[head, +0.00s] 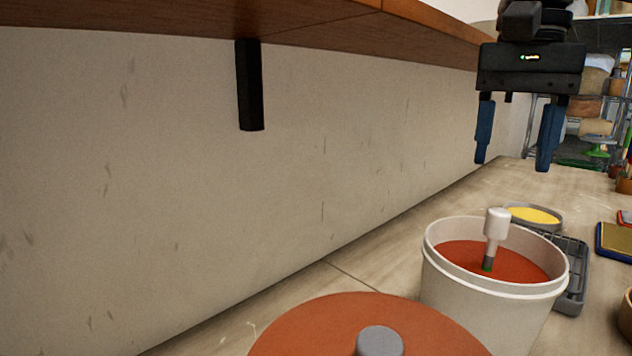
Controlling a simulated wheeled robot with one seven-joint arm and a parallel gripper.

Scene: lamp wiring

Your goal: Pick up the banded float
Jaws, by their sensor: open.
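A white float with a grey band and a little green at its lower end (496,229) stands upright in a white bucket (490,318). It rises above the reddish-brown surface (462,257) inside the bucket, and its top is above the rim. It looks like the banded float. My gripper (511,166) is open and empty, pointing down with two blue fingers. In the picture it hangs above the float and bucket; how far behind or in front of them it is, I cannot tell.
A reddish-brown disc with a grey knob (330,328) is in front of the bucket. A yellow-topped round dish (534,215) and a dark grey tray (574,268) lie behind it. A wooden shelf (330,35) on a black bracket (249,86) overhangs along the wall at left.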

